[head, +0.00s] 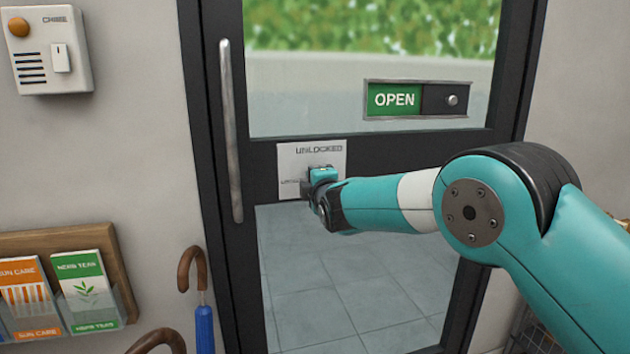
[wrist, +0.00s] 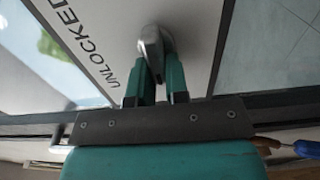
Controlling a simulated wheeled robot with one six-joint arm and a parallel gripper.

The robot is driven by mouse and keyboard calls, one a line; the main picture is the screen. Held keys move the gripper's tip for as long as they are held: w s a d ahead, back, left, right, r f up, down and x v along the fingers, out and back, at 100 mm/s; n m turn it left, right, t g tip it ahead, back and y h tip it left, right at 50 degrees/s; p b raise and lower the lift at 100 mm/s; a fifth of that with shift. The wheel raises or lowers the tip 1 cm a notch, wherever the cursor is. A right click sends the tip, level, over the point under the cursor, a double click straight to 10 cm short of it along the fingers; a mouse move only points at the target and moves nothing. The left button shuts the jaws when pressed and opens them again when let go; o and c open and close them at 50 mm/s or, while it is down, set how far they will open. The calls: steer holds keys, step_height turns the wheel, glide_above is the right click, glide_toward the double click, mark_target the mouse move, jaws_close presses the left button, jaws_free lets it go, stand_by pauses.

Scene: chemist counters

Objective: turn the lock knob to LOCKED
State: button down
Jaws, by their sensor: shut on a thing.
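The lock plate (head: 297,160) is a pale panel on the glass door, with UNLOCKED printed along its top. A smaller label at its lower left is too small to read for sure. My gripper (head: 322,174) is at the plate's right part and hides the knob in the head view. In the wrist view the silver lock knob (wrist: 151,42) stands out from the plate, and the two teal fingers of my gripper (wrist: 159,68) are closed on its near end. UNLOCKED is the only word readable beside it there. I cannot tell exactly where the knob points.
A vertical door handle (head: 231,130) is left of the plate. An OPEN slider sign (head: 418,99) is above right. A chime box (head: 50,47), a leaflet rack (head: 118,270) and umbrellas (head: 204,325) are at the left.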

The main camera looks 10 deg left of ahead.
steer(key=c, duration=1.1)
jaws_free()
steer(key=shift+s, duration=0.15)
steer(key=b+v, duration=0.2)
steer(key=v, duration=1.5)
steer(key=shift+d+b, duration=0.15)
steer(key=shift+b, duration=0.2)
